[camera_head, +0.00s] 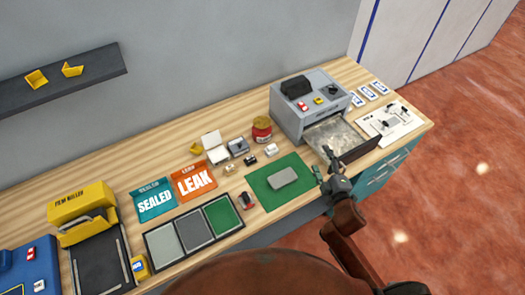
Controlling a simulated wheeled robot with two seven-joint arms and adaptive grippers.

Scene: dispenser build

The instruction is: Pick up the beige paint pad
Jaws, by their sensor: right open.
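A pale grey-beige rectangular block (282,177) lies flat on a green mat (262,192) near the table's front edge. It may be the beige paint pad, but its colour reads more grey than beige and I cannot be sure. My right gripper (322,162) is open and empty, to the right of the block and apart from it. It is beside the front of an open drawer (366,146) with mottled pale contents. My left gripper is not in view.
A grey machine (305,108) stands behind the drawer. Left of the mat are a black tray (176,222) with grey and green panels, the SEALED card (154,206) and the orange LEAK card (195,187). A red jar (261,125) and small parts stand behind the mat.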

